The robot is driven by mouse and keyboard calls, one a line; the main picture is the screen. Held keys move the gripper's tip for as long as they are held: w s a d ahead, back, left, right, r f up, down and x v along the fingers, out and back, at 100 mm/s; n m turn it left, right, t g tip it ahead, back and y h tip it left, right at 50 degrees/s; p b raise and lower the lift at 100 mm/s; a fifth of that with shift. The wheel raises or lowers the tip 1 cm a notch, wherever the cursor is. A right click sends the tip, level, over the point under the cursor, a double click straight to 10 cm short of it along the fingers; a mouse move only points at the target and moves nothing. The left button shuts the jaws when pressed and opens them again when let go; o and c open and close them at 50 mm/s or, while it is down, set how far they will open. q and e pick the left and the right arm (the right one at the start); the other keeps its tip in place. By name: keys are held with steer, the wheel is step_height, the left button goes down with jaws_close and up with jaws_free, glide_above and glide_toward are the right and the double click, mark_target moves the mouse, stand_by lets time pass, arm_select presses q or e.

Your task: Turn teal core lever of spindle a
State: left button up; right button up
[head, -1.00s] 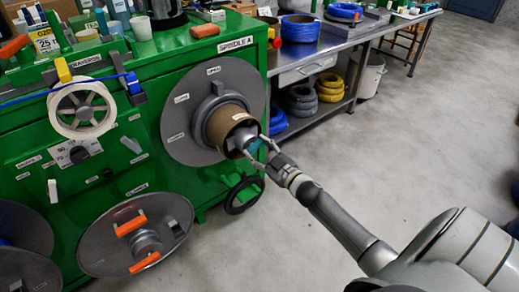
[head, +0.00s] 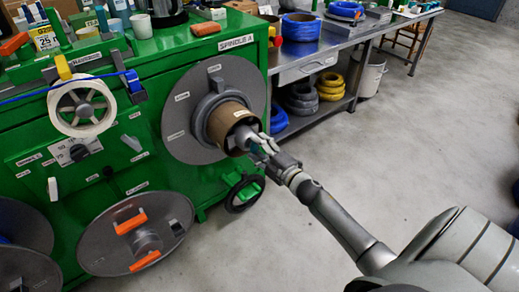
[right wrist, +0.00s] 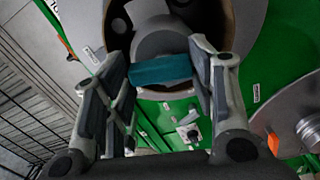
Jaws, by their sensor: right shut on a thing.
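Spindle A is the large grey disc (head: 180,115) on the upper right of the green cabinet's front, with a brown cardboard core (head: 222,122) standing out from its middle. The teal lever (right wrist: 160,70) crosses the grey hub inside the core in the right wrist view. My right gripper (head: 262,144) is at the core's open end, its fingers on both sides of the teal lever and shut on it. In the head view the fingers mostly hide the lever. My left gripper is not in view.
A lower reel with orange handles (head: 131,223) and a white spoked wheel (head: 82,108) with blue cable are on the green cabinet (head: 130,185). A steel bench (head: 330,38) with cable coils stands behind. The floor at right is clear.

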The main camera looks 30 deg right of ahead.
steer(key=shift+f+n, duration=0.1)
steer(key=shift+n, duration=0.8)
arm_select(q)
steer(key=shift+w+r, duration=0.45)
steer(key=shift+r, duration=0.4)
arm_select(e)
steer(key=shift+n, duration=0.5)
steer(key=o, duration=1)
steer(key=s, duration=1.2)
steer(key=shift+d, duration=0.4)
